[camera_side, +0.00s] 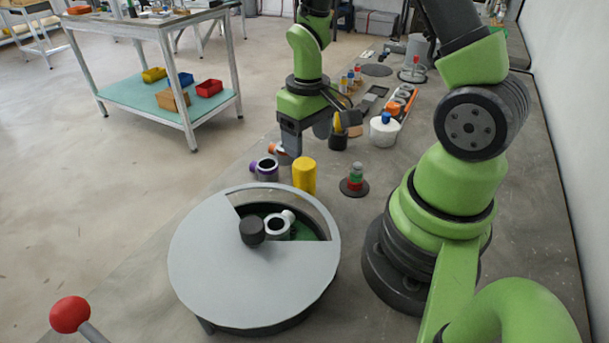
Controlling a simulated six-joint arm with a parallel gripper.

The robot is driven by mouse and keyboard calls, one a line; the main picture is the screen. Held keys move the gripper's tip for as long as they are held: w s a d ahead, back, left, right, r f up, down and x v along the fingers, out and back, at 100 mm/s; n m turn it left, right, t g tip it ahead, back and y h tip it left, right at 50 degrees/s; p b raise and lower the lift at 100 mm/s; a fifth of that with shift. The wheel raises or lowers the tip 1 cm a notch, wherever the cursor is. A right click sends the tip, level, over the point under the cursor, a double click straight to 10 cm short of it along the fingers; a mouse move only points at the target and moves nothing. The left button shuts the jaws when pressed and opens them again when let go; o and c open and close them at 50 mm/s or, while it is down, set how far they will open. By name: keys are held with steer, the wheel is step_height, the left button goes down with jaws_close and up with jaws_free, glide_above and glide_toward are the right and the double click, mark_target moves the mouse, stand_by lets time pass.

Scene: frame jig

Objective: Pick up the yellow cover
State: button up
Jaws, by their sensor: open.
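The yellow cover (304,175) is an upright yellow cylinder standing on the grey table, just behind the round grey disc. My gripper (303,146) points down above and a little behind the cover, with its jaws open. The cover is outside the jaws, and I see nothing held. The far jaw is partly hidden by the gripper body and the things behind it.
The round grey disc (215,262) has a cut-out holding a white fitting (278,225). A white jar (384,132) is further back.

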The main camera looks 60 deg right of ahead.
mark_target(304, 163)
steer(key=f, duration=0.8)
steer(key=shift+w+a, duration=0.1)
steer(key=shift+a, duration=0.3)
steer(key=shift+c, duration=0.5)
steer(key=c, duration=0.6)
